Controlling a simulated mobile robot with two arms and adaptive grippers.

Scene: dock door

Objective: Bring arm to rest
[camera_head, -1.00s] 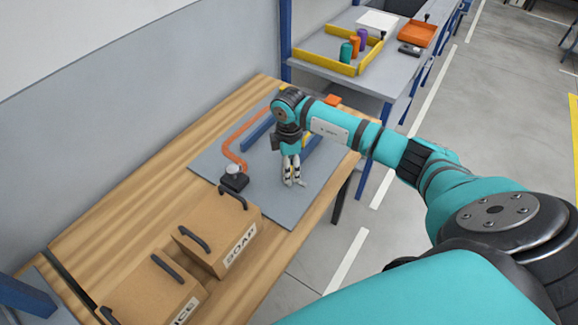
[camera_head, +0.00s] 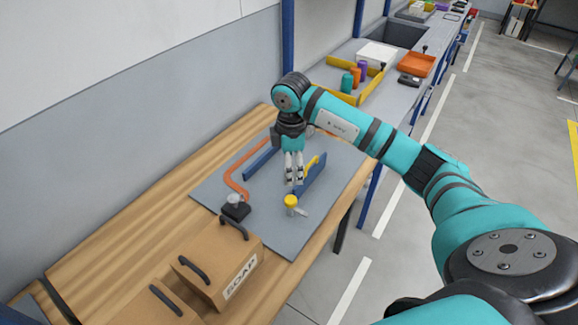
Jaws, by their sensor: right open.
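My right arm (camera_head: 400,150) reaches in from the lower right over the workbench. My right gripper (camera_head: 294,180) points down above the grey mat (camera_head: 275,228), with its fingers apart and nothing seen between them. A small yellow-topped piece (camera_head: 291,201) stands on the mat just in front of the fingertips, apart from them as far as I can tell. My left gripper is not in view.
Blue rails (camera_head: 312,180), an orange bent strip (camera_head: 236,180) and a black-based knob (camera_head: 236,208) are on the mat. A SOAP box (camera_head: 222,265) stands in front. A second table (camera_head: 395,95) holds an orange tray (camera_head: 416,65) and cylinders.

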